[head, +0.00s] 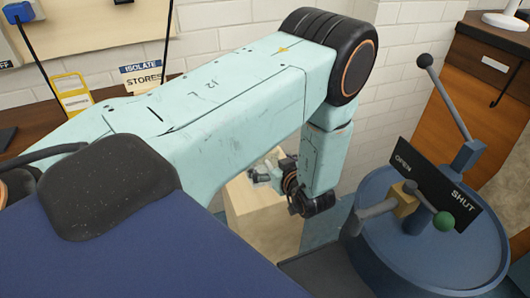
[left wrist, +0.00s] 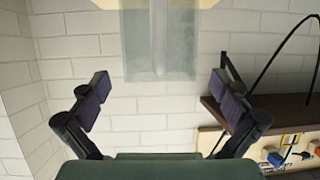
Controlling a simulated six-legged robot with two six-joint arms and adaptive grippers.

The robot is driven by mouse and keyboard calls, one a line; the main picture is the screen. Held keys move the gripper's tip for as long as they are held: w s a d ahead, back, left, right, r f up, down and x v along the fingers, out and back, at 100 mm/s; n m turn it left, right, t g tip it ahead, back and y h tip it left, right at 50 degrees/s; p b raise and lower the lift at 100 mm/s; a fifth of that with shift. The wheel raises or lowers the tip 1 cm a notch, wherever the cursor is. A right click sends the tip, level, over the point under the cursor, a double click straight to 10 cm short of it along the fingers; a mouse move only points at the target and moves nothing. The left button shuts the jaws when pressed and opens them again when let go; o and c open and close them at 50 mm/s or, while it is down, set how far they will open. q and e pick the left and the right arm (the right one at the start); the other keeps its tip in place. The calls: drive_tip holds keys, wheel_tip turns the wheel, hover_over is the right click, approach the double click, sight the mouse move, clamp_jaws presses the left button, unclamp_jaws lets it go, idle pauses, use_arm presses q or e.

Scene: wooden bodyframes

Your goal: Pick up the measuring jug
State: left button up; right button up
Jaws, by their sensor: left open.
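My left gripper (head: 262,176) hangs at the end of my pale green arm, in front of a light wooden block or stand in the head view. The left wrist view shows the same gripper (left wrist: 163,97) open, with its two dark finger pads wide apart and nothing between them. Beyond the pads is a white brick wall. My right gripper is not in view.
The light wooden stand (head: 257,213) is below the gripper. A blue round vessel (head: 430,255) with levers and an OPEN/SHUT plate (head: 437,186) stands at right. A brown shelf (left wrist: 260,113) is at right.

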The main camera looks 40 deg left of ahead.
use_arm(q)
drive_tip(key=shift+w+a+f+b, duration=0.15)
drive_tip(key=shift+a+f+b, duration=0.15)
drive_tip(key=shift+a, duration=0.35)
drive_tip(key=b+x, duration=0.2)
drive_tip(key=x, duration=0.2)
drive_tip(key=shift+w+a+f, duration=0.1)
drive_tip(key=shift+w+f, duration=0.05)
drive_tip(key=shift+w+a+f+b, duration=0.15)
drive_tip(key=shift+w+a+b, duration=0.2)
drive_tip(key=shift+a, duration=0.3)
drive_tip(key=c, duration=1.1)
